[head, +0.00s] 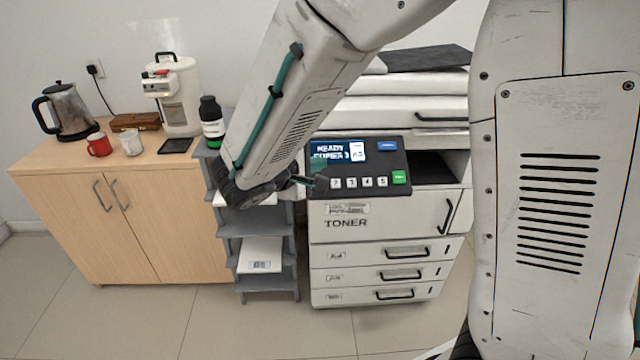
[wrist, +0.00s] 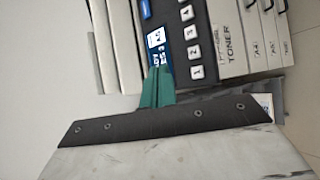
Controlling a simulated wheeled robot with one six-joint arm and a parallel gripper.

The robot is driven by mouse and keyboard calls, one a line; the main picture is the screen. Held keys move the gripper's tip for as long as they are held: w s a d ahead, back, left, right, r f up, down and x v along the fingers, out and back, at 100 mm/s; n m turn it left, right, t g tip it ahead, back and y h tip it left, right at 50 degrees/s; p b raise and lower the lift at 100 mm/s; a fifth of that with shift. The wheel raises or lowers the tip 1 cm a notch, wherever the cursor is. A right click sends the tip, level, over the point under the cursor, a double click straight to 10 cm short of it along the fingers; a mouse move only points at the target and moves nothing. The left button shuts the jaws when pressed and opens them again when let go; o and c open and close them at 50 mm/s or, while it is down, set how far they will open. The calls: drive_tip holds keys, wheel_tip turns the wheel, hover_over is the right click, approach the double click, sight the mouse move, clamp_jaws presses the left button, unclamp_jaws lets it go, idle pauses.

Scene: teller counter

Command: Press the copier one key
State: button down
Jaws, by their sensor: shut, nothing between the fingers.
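The copier (head: 388,222) stands right of the middle in the head view. Its dark control panel (head: 398,160) has a lit display (head: 337,151) that seems to read READY and COPIES 3. Below it is a row of white number keys, with a green key (head: 399,177) at the right end. The one key (wrist: 196,72) shows in the wrist view, right of my gripper's fingertips; in the head view my gripper covers its place. My gripper (wrist: 160,74) is shut and empty, its teal fingers overlapping the display's lower edge. I cannot tell whether it touches the panel.
A grey shelf rack (head: 262,226) stands left of the copier, partly behind my arm. The floor in front is clear.

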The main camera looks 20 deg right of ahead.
drive_tip(key=w+d+f, duration=0.1)
drive_tip(key=w+f, duration=0.3)
drive_tip(key=f, duration=0.3)
drive_tip(key=shift+w+d+f, duration=0.2)
drive_tip(key=shift+d+f, duration=0.05)
drive_tip(key=shift+d, duration=0.05)
idle(2.2)
drive_tip(key=shift+w+f, duration=0.2)
drive_tip(key=shift+f, duration=0.1)
drive_tip(key=shift+w+d+f, duration=0.1)
drive_tip(key=shift+w+f, duration=0.1)
drive_tip(key=shift+f, duration=0.2)
idle(0.6)
idle(0.3)
drive_tip(key=shift+s+r, duration=0.45)
drive_tip(key=shift+r, duration=0.3)
drive_tip(key=shift+s+a+r, duration=0.2)
drive_tip(key=shift+s+r, duration=0.2)
drive_tip(key=shift+r, duration=0.3)
drive_tip(key=shift+s+a+r, duration=0.15)
drive_tip(key=shift+s+r, duration=0.3)
drive_tip(key=shift+r, duration=0.25)
drive_tip(key=shift+s+a+r, duration=0.2)
drive_tip(key=shift+s+r, duration=0.2)
drive_tip(key=shift+r, duration=0.3)
